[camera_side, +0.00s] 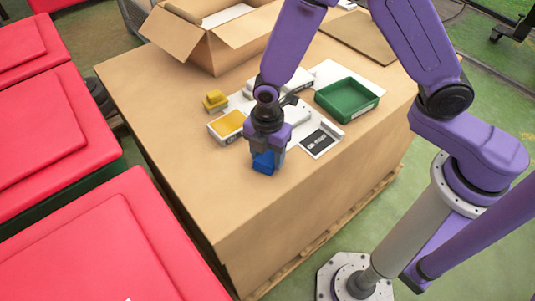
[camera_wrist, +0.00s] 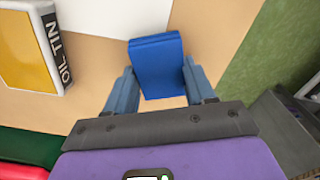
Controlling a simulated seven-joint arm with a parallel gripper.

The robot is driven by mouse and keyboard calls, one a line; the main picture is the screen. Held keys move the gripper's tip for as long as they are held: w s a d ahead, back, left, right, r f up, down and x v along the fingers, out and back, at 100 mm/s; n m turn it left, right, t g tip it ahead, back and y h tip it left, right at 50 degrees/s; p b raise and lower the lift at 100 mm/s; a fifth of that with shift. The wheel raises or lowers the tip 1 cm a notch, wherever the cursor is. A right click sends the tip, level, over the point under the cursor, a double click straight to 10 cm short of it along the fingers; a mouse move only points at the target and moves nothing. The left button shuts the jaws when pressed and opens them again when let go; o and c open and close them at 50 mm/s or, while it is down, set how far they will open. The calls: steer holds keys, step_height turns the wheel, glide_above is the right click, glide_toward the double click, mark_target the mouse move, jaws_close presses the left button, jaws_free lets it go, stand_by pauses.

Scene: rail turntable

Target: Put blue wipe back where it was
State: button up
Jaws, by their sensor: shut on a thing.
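The blue wipe (camera_side: 264,162) is a small blue block-like piece between the fingers of my gripper (camera_side: 267,157). It sits low over the bare cardboard top near its front edge. I cannot tell whether it touches the surface. In the wrist view the blue wipe (camera_wrist: 156,60) shows between the two fingers of my gripper (camera_wrist: 160,88), which is shut on it. It sticks out beyond the fingertips.
A tray with a yellow panel (camera_side: 227,125), marked "OIL TIN" in the wrist view (camera_wrist: 30,45), lies left of my gripper. A green bin (camera_side: 348,98), yellow block (camera_side: 215,101) and open carton (camera_side: 205,45) stand behind.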

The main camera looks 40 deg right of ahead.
mark_target(268, 156)
steer(key=shift+f, duration=0.25)
steer(key=o, duration=0.9)
steer(key=shift+f, duration=0.15)
steer(key=shift+o, duration=0.2)
step_height(268, 156, up, 12)
steer(key=shift+r, duration=0.2)
steer(key=s+d+r+m, duration=0.3)
steer(key=s+d+m, duration=0.2)
steer(key=s+d, duration=0.4)
steer(key=s+d+r+m, duration=0.3)
steer(key=s+d+m, duration=0.1)
steer(key=s+d, duration=0.4)
steer(key=shift+s+d+r+m, duration=0.25)
steer(key=shift+s+d+m, duration=0.15)
steer(key=shift+s, duration=0.85)
